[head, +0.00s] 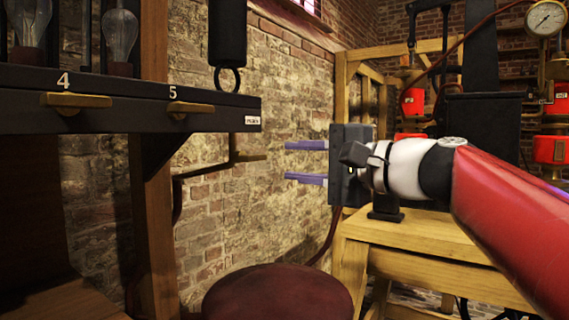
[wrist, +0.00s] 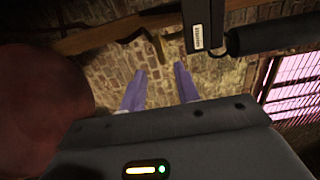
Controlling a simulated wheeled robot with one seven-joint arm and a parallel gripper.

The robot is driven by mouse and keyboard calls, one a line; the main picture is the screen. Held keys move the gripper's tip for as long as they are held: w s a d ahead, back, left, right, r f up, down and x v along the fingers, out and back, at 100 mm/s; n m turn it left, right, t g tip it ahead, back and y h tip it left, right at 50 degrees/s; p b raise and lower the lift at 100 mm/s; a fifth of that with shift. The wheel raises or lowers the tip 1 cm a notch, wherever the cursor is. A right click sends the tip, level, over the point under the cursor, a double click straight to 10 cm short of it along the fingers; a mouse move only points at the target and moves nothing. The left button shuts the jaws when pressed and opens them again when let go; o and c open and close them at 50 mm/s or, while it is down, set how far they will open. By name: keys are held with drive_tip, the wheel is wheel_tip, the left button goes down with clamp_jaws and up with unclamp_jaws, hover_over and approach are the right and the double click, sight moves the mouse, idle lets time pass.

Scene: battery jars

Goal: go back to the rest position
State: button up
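My gripper (head: 306,162) is in the middle of the head view, pointing left. Its two purple fingers are apart with nothing between them. In the wrist view my gripper (wrist: 160,88) also shows both fingers spread, with the brick wall beyond them. The fingers touch nothing that I can see. My red and white arm comes in from the right.
A dark shelf (head: 225,112) with brass levers marked 4 and 5 and glass bulbs is at left. A round dark red stool seat (head: 280,295) is below my gripper. A wooden bench (head: 425,262) stands at right. A brick wall (head: 285,215) is behind.

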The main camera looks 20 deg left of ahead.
drive_tip(key=shift+d, duration=0.1)
drive_tip(key=s+d+f+n+h+p, duration=0.1)
drive_tip(key=s+d+f+h, duration=0.4)
drive_tip(key=d+f, duration=0.4)
drive_tip(key=s+d+f+n+h+p, duration=0.1)
drive_tip(key=s+d+f+h, duration=0.5)
drive_tip(key=d+f, duration=0.4)
drive_tip(key=s+d+f+n+h+p, duration=0.1)
drive_tip(key=s+d+f+h, duration=0.4)
drive_tip(key=d+f, duration=0.5)
wheel_tip(320, 180, down, 7)
drive_tip(key=shift+s+t+h+p, duration=0.35)
drive_tip(key=shift+h+p, duration=0.2)
drive_tip(key=shift+h, duration=0.15)
drive_tip(key=shift+r, duration=0.1)
